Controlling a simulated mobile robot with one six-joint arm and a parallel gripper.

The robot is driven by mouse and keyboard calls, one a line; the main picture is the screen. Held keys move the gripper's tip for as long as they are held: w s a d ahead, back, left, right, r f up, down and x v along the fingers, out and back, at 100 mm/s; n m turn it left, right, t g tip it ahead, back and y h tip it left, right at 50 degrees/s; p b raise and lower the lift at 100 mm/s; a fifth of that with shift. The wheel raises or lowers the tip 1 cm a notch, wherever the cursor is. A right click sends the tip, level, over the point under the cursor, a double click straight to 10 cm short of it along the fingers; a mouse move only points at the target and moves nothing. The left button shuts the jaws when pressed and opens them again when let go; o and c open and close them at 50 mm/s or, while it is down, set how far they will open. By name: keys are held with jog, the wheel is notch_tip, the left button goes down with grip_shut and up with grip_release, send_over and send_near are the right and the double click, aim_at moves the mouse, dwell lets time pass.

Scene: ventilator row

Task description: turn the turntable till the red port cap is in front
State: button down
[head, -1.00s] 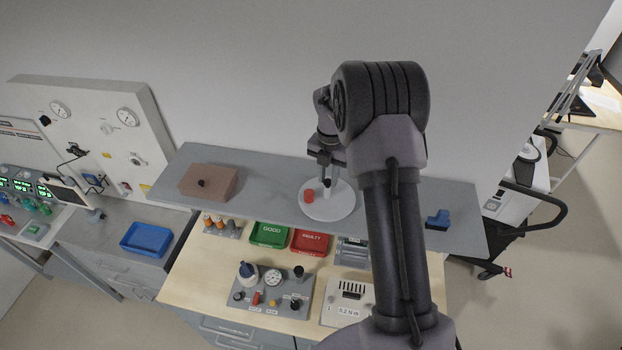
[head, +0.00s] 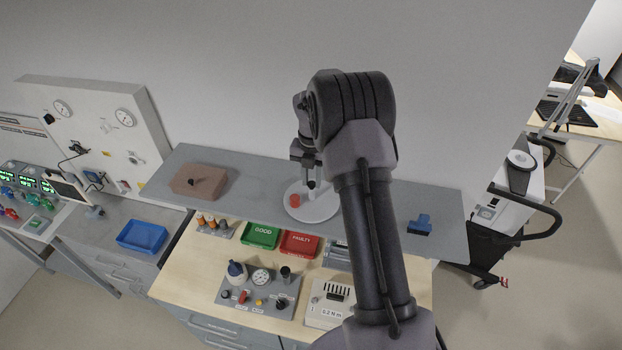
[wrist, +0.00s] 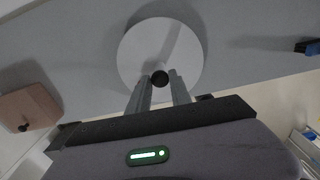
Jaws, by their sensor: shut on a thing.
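The turntable is a round pale disc (head: 318,210) on the grey shelf, and it also fills the top middle of the wrist view (wrist: 140,45). The red port cap (head: 294,201) stands on the disc's left side in the head view. My gripper (head: 310,181) points down over the disc's far part. In the wrist view my gripper's two fingers (wrist: 160,80) are on either side of a small dark knob (wrist: 160,78) near the disc's rim, shut on it.
A brown wedge-shaped block (head: 200,181) sits left on the shelf (head: 255,185), and a blue item (head: 420,225) sits right. Below are a green GOOD tray (head: 261,236), a red FAULTY tray (head: 300,244) and a grey panel (head: 258,292). The wall is close behind the shelf.

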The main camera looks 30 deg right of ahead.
jog(key=shift+s+f, duration=0.1)
jog(key=c, duration=1.2)
grip_release()
jog(key=shift+r, duration=0.45)
jog(key=r, duration=0.2)
jog(key=shift+s+a+r, duration=0.15)
jog(key=shift+s+r, duration=0.25)
jog(key=s+a+b, duration=0.1)
jog(key=s, duration=0.3)
jog(key=s+a+r+b, duration=0.1)
jog(key=s+a+b, duration=0.1)
jog(key=s, duration=0.3)
jog(key=s+a+b, duration=0.2)
jog(key=s, duration=0.3)
jog(key=shift+s+r, duration=0.15)
jog(key=shift+r, duration=0.05)
jog(key=shift+d, duration=0.1)
